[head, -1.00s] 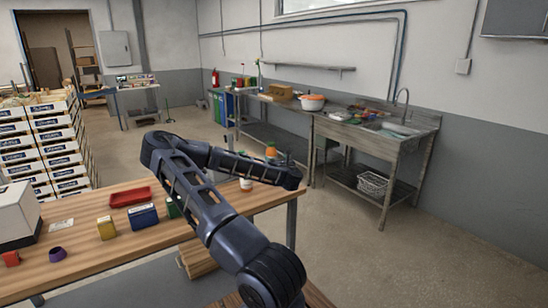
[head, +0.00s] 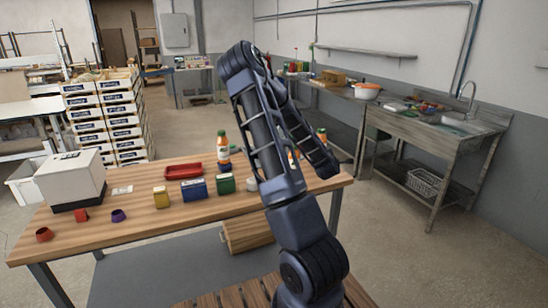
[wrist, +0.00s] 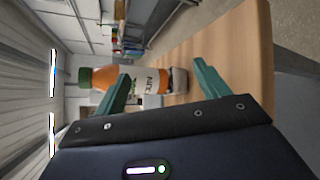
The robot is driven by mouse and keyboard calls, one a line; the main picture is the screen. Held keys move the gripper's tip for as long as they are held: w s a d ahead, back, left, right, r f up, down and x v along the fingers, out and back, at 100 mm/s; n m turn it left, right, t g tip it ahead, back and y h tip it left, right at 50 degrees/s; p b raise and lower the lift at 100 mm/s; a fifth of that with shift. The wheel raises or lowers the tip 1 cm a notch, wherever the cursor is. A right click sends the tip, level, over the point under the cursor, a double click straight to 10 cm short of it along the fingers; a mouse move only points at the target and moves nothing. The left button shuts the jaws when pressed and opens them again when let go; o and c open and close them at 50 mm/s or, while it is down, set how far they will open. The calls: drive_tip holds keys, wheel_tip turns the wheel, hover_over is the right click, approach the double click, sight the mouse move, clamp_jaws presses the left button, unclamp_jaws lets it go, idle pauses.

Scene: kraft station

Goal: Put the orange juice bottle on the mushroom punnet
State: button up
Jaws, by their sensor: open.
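A second orange-capped bottle (head: 321,135) is partly hidden behind my arm. In the wrist view, which is turned sideways, an orange juice bottle (wrist: 106,78) with a pale label shows beyond my gripper (wrist: 161,72). I cannot tell which bottle that is. My gripper is open, its green fingers apart and empty. A small grey-brown thing (wrist: 181,80) is at that bottle's base; I cannot tell whether it is the mushroom punnet.
The wooden table (head: 130,224) also holds a red tray (head: 184,171), yellow (head: 161,197), blue (head: 194,188) and green (head: 226,184) boxes and a white machine (head: 72,180).

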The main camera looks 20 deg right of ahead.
drive_tip(key=s+a+r+m+g+y, duration=0.1)
drive_tip(key=a+r+m+y, duration=0.25)
drive_tip(key=a, duration=0.45)
drive_tip(key=s+a+r+m+g+y, duration=0.1)
drive_tip(key=s+a+r+m+y, duration=0.2)
drive_tip(key=a, duration=0.4)
drive_tip(key=a+r+m+g+y, duration=0.1)
drive_tip(key=a+r+m, duration=0.2)
drive_tip(key=a+m, duration=0.35)
drive_tip(key=s+a+r+m+g+y, duration=0.1)
drive_tip(key=s+a+r, duration=0.5)
drive_tip(key=s+a, duration=0.3)
drive_tip(key=s+a+r+m+g+y, duration=0.1)
drive_tip(key=s+a+r+g, duration=0.1)
drive_tip(key=s+a+r, duration=0.4)
drive_tip(key=s+a, duration=0.4)
drive_tip(key=s, duration=0.3)
drive_tip(key=shift+s, duration=0.2)
